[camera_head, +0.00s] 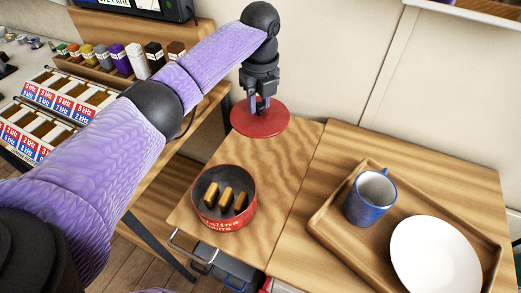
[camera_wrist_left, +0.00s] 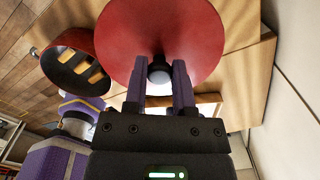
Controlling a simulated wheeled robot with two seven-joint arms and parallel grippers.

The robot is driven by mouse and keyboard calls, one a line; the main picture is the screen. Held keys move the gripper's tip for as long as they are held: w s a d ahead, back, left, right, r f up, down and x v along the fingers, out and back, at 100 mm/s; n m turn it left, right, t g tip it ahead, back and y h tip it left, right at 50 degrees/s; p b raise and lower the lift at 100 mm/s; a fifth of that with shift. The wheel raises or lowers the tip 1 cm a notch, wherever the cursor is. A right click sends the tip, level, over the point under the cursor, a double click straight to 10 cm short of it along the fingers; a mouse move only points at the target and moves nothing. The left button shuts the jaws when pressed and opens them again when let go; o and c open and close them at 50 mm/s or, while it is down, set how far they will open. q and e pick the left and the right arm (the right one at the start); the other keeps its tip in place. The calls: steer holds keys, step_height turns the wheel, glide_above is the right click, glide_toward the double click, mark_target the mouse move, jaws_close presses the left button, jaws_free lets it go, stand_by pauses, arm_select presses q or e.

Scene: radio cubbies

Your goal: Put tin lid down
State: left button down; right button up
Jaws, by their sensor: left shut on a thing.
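The tin lid (camera_head: 260,121) is a round red disc with a knob on top. My left gripper (camera_head: 262,106) is shut on the knob. In the left wrist view the lid (camera_wrist_left: 190,30) spreads out beyond the fingers (camera_wrist_left: 159,82), and its pale knob sits between them. The lid is over the back left corner of the wooden table top; I cannot tell whether it touches it. The red tin (camera_head: 224,219) stands open, nearer the front, with several tan bars inside; it also shows in the left wrist view (camera_wrist_left: 55,62). My right gripper is not in view.
A wooden tray (camera_head: 325,228) to the right holds a blue mug (camera_head: 370,198) and a white plate (camera_head: 436,258). A shelf with small coloured boxes (camera_head: 120,60) and labelled cubbies (camera_head: 50,115) stands at the left. Bare table top lies between the lid and the tin.

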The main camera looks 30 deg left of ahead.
arm_select(q)
step_height(320, 180, down, 10)
steer(key=b, duration=0.4)
steer(key=shift+f+b, duration=0.15)
steer(key=shift+b, duration=0.2)
steer(key=shift+r, duration=0.25)
steer(key=shift+f, duration=0.45)
steer(key=c, duration=0.6)
jaws_free()
steer(key=shift+o, duration=0.8)
